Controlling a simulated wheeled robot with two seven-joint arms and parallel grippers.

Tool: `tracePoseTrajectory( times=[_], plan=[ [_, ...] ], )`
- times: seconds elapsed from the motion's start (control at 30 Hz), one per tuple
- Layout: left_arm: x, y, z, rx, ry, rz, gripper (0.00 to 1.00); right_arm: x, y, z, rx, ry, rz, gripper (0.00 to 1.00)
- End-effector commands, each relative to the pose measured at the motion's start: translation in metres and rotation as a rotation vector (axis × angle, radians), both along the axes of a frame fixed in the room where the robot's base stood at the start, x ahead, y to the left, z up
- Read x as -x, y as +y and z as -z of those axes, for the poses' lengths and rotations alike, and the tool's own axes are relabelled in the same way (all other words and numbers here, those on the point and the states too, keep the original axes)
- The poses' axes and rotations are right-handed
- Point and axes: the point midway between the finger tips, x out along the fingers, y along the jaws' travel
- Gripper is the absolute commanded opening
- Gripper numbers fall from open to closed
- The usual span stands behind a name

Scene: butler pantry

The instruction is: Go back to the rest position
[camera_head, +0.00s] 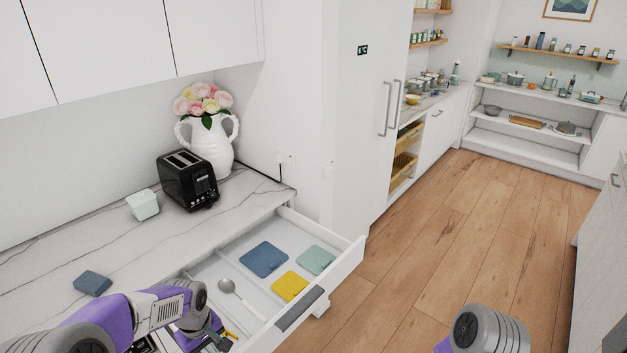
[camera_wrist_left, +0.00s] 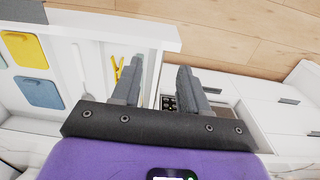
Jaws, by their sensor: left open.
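My left gripper (camera_head: 222,338) is low in the head view, at the near end of the open drawer (camera_head: 351,258). In the left wrist view its two fingers (camera_wrist_left: 160,72) stand apart with nothing between them. I cannot tell how high it is above the drawer. My right arm (camera_head: 485,333) shows at the bottom right of the head view; its gripper is out of frame.
The drawer holds a blue pad (camera_head: 264,259), a yellow pad (camera_head: 290,286), a green pad (camera_head: 316,260) and a ladle (camera_head: 228,287). The wood floor (camera_head: 470,230) is clear.

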Motion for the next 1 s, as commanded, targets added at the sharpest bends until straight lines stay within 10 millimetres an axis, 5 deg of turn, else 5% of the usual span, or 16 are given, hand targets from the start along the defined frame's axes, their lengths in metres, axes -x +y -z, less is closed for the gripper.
tracePoseTrajectory(
  times=[0.47, 0.6, 0.7, 0.83, 1.0],
  plan=[
    [0.041, -0.072, 0.168, 0.178, -0.017, 0.302, 0.44, -0.001, 0.000, 0.044, 0.000, -0.001, 0.000, 0.45],
    [0.083, -0.109, 0.245, 0.263, -0.048, 0.427, 0.44, -0.001, 0.000, 0.069, 0.000, -0.002, 0.001, 0.45],
    [0.115, -0.130, 0.286, 0.301, -0.080, 0.499, 0.44, -0.001, 0.000, 0.084, 0.000, -0.002, 0.001, 0.45],
    [0.143, -0.147, 0.313, 0.320, -0.116, 0.561, 0.44, -0.001, 0.000, 0.096, 0.000, -0.002, 0.001, 0.45],
    [0.157, -0.154, 0.323, 0.319, -0.140, 0.597, 0.44, -0.001, 0.000, 0.099, 0.000, -0.002, 0.001, 0.45]
  ],
)
